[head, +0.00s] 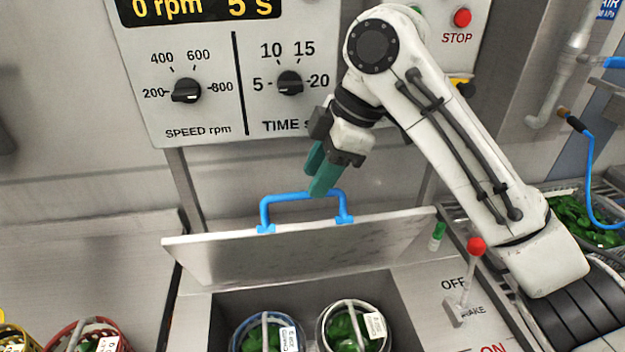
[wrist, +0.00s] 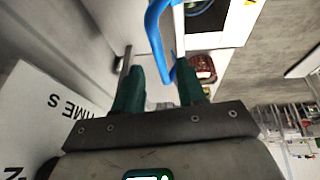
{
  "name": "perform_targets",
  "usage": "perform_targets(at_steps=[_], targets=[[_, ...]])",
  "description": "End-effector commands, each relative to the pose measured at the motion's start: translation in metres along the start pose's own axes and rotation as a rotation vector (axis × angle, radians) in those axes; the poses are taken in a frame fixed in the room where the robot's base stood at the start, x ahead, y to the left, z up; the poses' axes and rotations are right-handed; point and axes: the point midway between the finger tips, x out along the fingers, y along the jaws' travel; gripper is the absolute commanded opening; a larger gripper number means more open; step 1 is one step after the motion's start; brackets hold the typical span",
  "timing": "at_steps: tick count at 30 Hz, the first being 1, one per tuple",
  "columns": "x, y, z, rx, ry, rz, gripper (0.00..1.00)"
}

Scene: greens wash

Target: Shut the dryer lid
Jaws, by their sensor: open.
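The dryer lid (head: 300,250) is a grey metal panel that stands raised and tilted at the back of the dryer opening. Its blue handle (head: 300,197) is on the upper edge, and it also shows in the wrist view (wrist: 158,40). My gripper (head: 318,180), with green fingers, is at the right part of the handle in the head view. In the wrist view my gripper (wrist: 157,85) is open, with the blue handle bar between its fingers. I cannot tell whether a finger touches the handle.
Two baskets of greens, a blue-rimmed one (head: 240,338) and a white-rimmed one (head: 326,318), sit in the open well below the lid. A brake lever with a red knob (head: 476,246) stands at the right. The control panel (head: 235,110) is behind my gripper. A red basket (head: 62,338) is at lower left.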

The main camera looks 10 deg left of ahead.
Motion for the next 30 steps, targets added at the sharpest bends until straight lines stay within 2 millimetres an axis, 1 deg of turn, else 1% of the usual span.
perform_targets(at_steps=[1,3,6,10,17,30], targets=[[0.007,0.0,0.0,0.001,0.0,-0.002,0.4],[0.015,0.0,0.0,0.001,0.0,-0.002,0.4],[0.023,0.0,0.0,0.001,0.0,0.0,0.4],[0.028,0.0,0.0,0.001,0.0,0.0,0.4],[0.028,0.0,0.0,0.001,0.0,0.0,0.4],[0.028,0.0,0.0,0.001,0.0,0.0,0.0]])
